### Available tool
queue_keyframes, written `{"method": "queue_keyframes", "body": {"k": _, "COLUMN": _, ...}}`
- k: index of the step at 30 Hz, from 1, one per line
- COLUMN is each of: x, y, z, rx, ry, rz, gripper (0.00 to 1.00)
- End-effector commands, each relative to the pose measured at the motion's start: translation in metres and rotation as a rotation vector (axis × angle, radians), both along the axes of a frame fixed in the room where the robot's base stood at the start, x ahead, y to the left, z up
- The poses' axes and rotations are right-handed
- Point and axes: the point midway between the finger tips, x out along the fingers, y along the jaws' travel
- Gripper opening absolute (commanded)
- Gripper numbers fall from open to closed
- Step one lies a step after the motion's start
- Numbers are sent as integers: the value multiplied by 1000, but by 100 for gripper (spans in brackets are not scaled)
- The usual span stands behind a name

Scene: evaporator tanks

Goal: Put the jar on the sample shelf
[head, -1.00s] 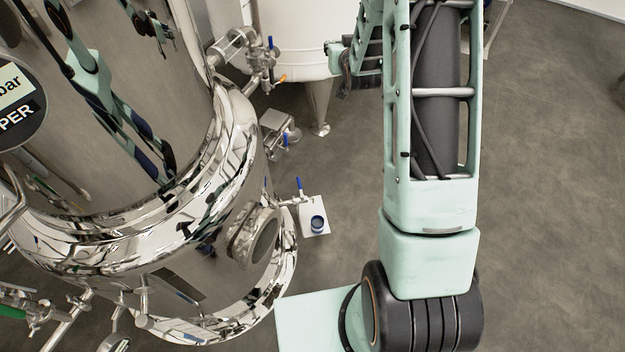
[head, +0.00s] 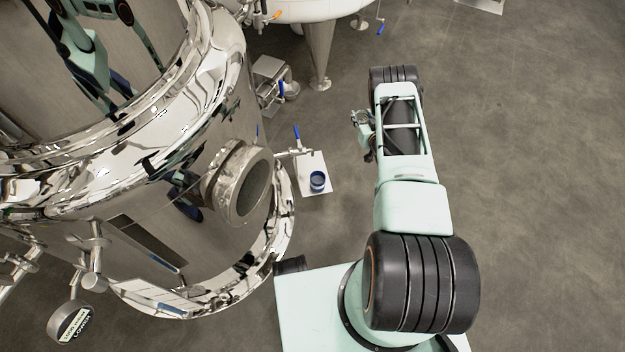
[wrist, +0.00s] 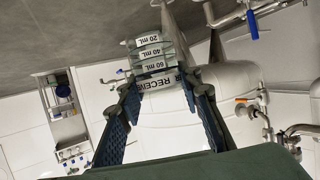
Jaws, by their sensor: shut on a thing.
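A jar (wrist: 150,50) with white bands marked 20 mL, 40 mL and 60 mL is held between the two dark blue fingers of my gripper (wrist: 158,88) in the wrist view. The wrist picture looks upside down, with floor at the top. In the head view my gripper (head: 359,118) is small, left of my arm and well above the floor; I cannot make out the jar there. A grey frame with a blue item (wrist: 62,90), at the left of the wrist view, may be the sample shelf, but I cannot tell.
A large shiny steel tank (head: 200,120) fills the left of the head view. Beside it a blue cup (head: 318,181) sits on a white plate (head: 313,160) under a blue-handled valve (head: 297,136). A white tank (head: 310,10) stands behind. Floor (head: 530,170) on the right is clear.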

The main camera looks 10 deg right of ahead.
Motion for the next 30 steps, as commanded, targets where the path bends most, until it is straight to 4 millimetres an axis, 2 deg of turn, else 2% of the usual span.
{"method": "queue_keyframes", "body": {"k": 1, "x": -11, "y": 1, "z": -39, "rx": 1, "ry": 3, "rz": 9, "gripper": 3}}
{"method": "queue_keyframes", "body": {"k": 3, "x": -23, "y": 2, "z": -69, "rx": 1, "ry": 1, "rz": 22, "gripper": 3}}
{"method": "queue_keyframes", "body": {"k": 6, "x": -38, "y": 5, "z": -102, "rx": 1, "ry": -1, "rz": 39, "gripper": 3}}
{"method": "queue_keyframes", "body": {"k": 9, "x": -48, "y": 8, "z": -123, "rx": 0, "ry": -1, "rz": 51, "gripper": 3}}
{"method": "queue_keyframes", "body": {"k": 14, "x": -55, "y": 17, "z": -135, "rx": 2, "ry": -3, "rz": 59, "gripper": 3}}
{"method": "queue_keyframes", "body": {"k": 17, "x": -57, "y": 36, "z": -135, "rx": 1, "ry": -2, "rz": 63, "gripper": 3}}
{"method": "queue_keyframes", "body": {"k": 30, "x": -64, "y": 150, "z": -136, "rx": 2, "ry": -2, "rz": 61, "gripper": 3}}
